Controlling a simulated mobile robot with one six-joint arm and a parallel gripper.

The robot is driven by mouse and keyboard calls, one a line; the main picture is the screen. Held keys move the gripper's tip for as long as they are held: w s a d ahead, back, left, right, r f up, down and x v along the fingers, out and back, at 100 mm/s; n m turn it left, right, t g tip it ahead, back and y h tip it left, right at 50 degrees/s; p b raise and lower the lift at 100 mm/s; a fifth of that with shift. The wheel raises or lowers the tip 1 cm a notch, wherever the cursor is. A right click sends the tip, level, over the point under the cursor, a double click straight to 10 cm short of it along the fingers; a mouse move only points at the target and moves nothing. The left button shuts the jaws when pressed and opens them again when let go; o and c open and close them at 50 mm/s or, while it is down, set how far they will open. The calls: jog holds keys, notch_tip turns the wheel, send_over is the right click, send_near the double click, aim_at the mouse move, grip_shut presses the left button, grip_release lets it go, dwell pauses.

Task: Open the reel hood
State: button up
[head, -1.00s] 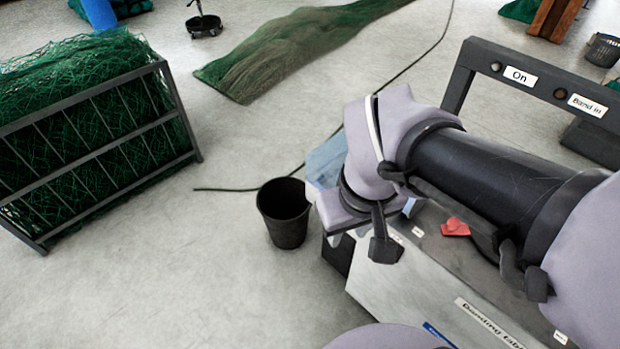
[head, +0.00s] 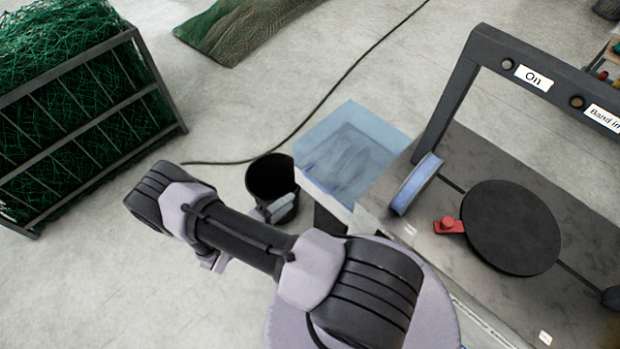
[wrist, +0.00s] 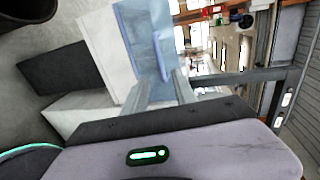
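No part is labelled as the reel hood, and I cannot tell for certain which it is. A round black disc (head: 510,228) lies flat on the machine's grey top (head: 570,310), with a red latch-like piece (head: 448,226) at its left edge. A translucent blue box-like part (head: 350,150) sits at the table's left end; it also shows in the wrist view (wrist: 143,45).
A dark frame (head: 455,95) with labels "On" and "Band in" rises over the table. A black bin (head: 268,178) stands left of it, partly hidden by a pale piece. A rack of green net (head: 75,115) stands at left. A cable (head: 335,90) crosses the open floor.

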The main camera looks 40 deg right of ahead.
aim_at(316, 183)
jog(key=b+x, duration=0.1)
jog(key=x, duration=1.2)
jog(key=shift+d, duration=0.2)
jog(key=shift+c, duration=0.4)
grip_shut()
